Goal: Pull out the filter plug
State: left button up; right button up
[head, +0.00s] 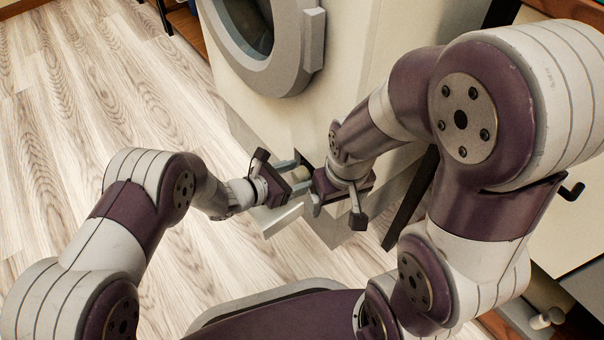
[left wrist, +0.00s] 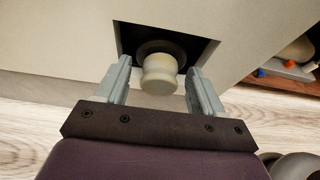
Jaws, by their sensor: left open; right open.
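The filter plug (left wrist: 158,75) is a pale, cream-coloured knob with a dark round collar. It sits in a dark square opening (left wrist: 125,40) low in the front of the white washing machine (head: 290,125). My left gripper (left wrist: 160,84) is open, with one finger on each side of the plug and a gap showing on both sides. In the head view my left gripper (head: 300,176) is at the opening, where a bit of the plug shows between the grippers. My right gripper (head: 316,202) is open, close beside the left one; its fingers are partly hidden.
A pale flap (head: 283,219) sticks out below the opening, beneath my left gripper. The round machine door (head: 270,65) is above. Wood-look floor (head: 90,100) is clear at the left. A cabinet with a dark handle (head: 571,190) stands at the right.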

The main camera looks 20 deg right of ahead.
dwell(0.3)
pick_arm(q)
grip_shut()
jog(key=shift+a, duration=0.1)
